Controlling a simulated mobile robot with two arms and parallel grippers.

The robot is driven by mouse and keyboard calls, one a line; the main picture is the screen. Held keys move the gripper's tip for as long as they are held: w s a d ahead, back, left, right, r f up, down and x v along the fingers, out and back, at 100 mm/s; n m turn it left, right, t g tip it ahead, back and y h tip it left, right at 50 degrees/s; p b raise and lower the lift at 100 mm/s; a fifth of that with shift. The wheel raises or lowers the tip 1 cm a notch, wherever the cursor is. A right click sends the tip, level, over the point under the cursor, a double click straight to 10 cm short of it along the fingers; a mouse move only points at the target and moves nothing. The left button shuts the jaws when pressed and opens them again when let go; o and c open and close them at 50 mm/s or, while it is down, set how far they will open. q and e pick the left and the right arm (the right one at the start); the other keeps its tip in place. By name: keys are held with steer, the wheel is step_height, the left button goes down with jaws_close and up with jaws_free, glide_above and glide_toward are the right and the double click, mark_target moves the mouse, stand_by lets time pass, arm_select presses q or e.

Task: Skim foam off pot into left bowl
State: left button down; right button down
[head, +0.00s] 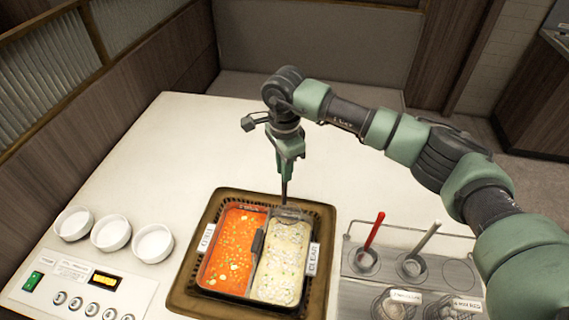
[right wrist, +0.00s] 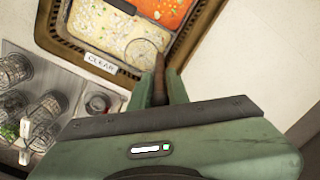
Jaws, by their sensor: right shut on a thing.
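The pot (head: 251,294) is split by a divider into a red broth side (head: 232,245) and a pale side labelled CLEAR (head: 281,262). Several whitish foam patches (head: 276,280) float on the pale broth. My right gripper (head: 287,165) is shut on the dark handle of a skimmer (right wrist: 159,77) and holds it upright over the far end of the pale side. Its round mesh head (right wrist: 141,53) is at the pale broth; I cannot tell how deep. Three white bowls stand left of the pot: left bowl (head: 74,223), middle bowl (head: 110,232) and right bowl (head: 153,243). My left gripper is out of view.
A metal rack (head: 440,268) right of the pot holds a red-handled tool (head: 374,232), a pale-handled tool (head: 425,238) and wire baskets (head: 398,303). A control panel (head: 82,284) lies at the front left. The white table (head: 165,140) is clear behind the pot.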

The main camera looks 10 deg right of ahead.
mark_target(283, 210)
steer(key=shift+f+b, duration=4.65)
steer(key=shift+f, duration=0.9)
steer(key=shift+s+a+p, duration=0.25)
steer(key=shift+s, duration=0.35)
steer(key=shift+s+a+p, duration=0.2)
steer(key=shift+s+a, duration=0.05)
steer(key=shift+s, duration=0.35)
steer(key=shift+s+a, duration=1.45)
steer(key=shift+s, duration=1.95)
steer(key=shift+s+a, duration=1.4)
steer(key=shift+s, duration=1.95)
step_height(283, 210, up, 7)
steer(key=p, duration=0.3)
steer(key=shift+r, duration=0.15)
steer(key=shift+w+r+p, duration=0.1)
steer(key=shift+r+p, duration=0.1)
steer(key=shift+p, duration=0.1)
